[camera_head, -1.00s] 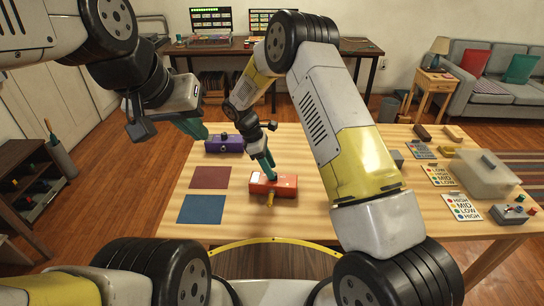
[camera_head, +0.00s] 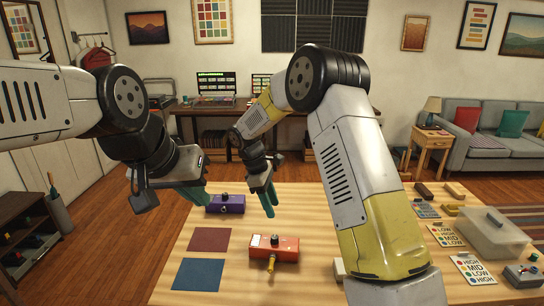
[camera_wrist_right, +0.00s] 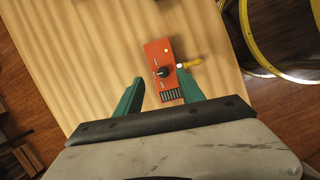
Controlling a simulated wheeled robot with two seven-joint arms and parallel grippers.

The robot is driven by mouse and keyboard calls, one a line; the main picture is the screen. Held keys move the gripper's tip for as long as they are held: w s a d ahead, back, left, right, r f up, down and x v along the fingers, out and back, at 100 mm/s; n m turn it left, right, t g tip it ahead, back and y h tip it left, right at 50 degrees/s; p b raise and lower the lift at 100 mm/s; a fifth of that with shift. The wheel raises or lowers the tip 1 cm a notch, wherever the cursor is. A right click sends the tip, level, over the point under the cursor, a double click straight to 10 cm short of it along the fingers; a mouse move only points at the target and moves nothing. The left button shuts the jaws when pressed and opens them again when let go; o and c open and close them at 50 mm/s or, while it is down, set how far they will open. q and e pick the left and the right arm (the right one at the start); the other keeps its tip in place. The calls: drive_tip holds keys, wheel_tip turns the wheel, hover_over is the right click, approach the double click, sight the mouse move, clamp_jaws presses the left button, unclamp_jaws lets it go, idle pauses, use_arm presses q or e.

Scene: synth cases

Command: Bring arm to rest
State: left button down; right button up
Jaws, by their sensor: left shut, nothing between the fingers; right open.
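My right gripper (camera_head: 269,203) is open and empty, hanging above the table just behind an orange box (camera_head: 285,249) in the head view. In the right wrist view its green fingers (camera_wrist_right: 158,95) stand apart, with the orange box (camera_wrist_right: 155,55) beyond them. The box lies on the table with a black knob on top and a yellow plug (camera_head: 270,264) at its front side. My left gripper (camera_head: 203,198) is shut and empty, held at the left near a purple box (camera_head: 232,204); its fingertips overlap the purple box's left end in the picture.
A dark shelf (camera_head: 25,225) stands left. The table's middle is partly covered by my right arm.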

drive_tip(key=s+d+r+m+t+y, duration=0.1)
drive_tip(key=s+d+r+m+y, duration=0.1)
drive_tip(key=s+d+r+m, duration=0.5)
drive_tip(key=s+d+r+m+t+y, duration=0.15)
drive_tip(key=s+d+r, duration=0.25)
drive_tip(key=r, duration=0.7)
drive_tip(key=s+d+r+m+t+y, duration=0.1)
drive_tip(key=s+d+m+t, duration=0.1)
drive_tip(key=s, duration=0.5)
drive_tip(key=s+d+r+m+t+y, duration=0.1)
drive_tip(key=s+m, duration=0.3)
drive_tip(key=s, duration=0.4)
drive_tip(key=shift+s+d+r+t, duration=0.3)
drive_tip(key=shift+d+r+t, duration=0.25)
drive_tip(key=shift+d, duration=0.15)
drive_tip(key=shift+m, duration=0.25)
